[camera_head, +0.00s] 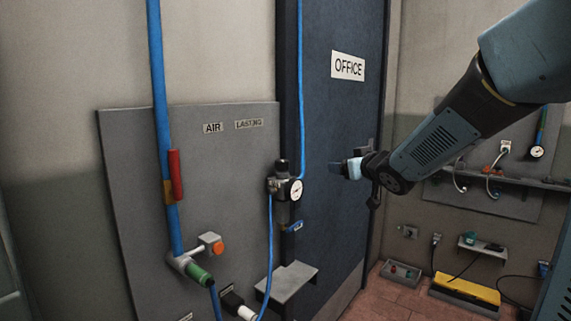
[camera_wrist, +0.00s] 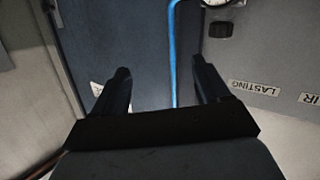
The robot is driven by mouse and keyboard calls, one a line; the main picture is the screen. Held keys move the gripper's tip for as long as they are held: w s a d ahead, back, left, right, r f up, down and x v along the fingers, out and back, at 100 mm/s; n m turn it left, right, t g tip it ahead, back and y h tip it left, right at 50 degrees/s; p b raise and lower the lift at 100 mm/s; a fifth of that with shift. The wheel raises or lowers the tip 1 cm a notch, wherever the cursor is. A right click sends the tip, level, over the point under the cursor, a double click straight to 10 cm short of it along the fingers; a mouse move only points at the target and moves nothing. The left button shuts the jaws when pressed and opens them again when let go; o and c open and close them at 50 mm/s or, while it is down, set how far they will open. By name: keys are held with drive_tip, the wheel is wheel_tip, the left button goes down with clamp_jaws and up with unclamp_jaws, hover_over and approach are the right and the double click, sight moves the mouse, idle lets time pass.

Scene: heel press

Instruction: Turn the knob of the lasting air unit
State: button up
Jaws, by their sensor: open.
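The lasting air unit (camera_head: 282,212) hangs between the grey panel and the blue door in the head view. Its black knob (camera_head: 281,166) sits on top, above a round white gauge (camera_head: 296,189). In the wrist view, which is upside down, the knob (camera_wrist: 221,29) shows at the upper right, beyond the right finger, with part of the gauge (camera_wrist: 214,3) at the top edge. My gripper (camera_head: 345,169) is open and empty, to the right of the unit and apart from it. In the wrist view its two fingers (camera_wrist: 162,78) have only the door and blue hose between them.
A blue hose (camera_head: 300,95) runs down to the unit. The grey panel (camera_head: 135,150) carries a thick blue pipe (camera_head: 158,80) with a red handle (camera_head: 175,175). A small grey shelf (camera_head: 288,281) juts out below the unit. The OFFICE door (camera_head: 330,110) stands behind my gripper.

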sight(288, 163)
drive_tip(key=w+a+f+n+g+y, duration=0.1)
drive_tip(key=w+a+y, duration=0.1)
drive_tip(key=w+a, duration=0.2)
drive_tip(key=w+a+n+y, duration=0.1)
drive_tip(key=w+a+y, duration=0.2)
drive_tip(key=a, duration=0.4)
drive_tip(key=w+a+f+n+g+y, duration=0.1)
drive_tip(key=w+a+n+y, duration=0.1)
drive_tip(key=w+a, duration=0.3)
drive_tip(key=shift+w+a+f+g+y, duration=0.1)
drive_tip(key=shift+a+f+g+y, duration=0.2)
drive_tip(key=shift+a+y, duration=0.4)
drive_tip(key=shift+a, duration=0.1)
drive_tip(key=shift+c, duration=0.3)
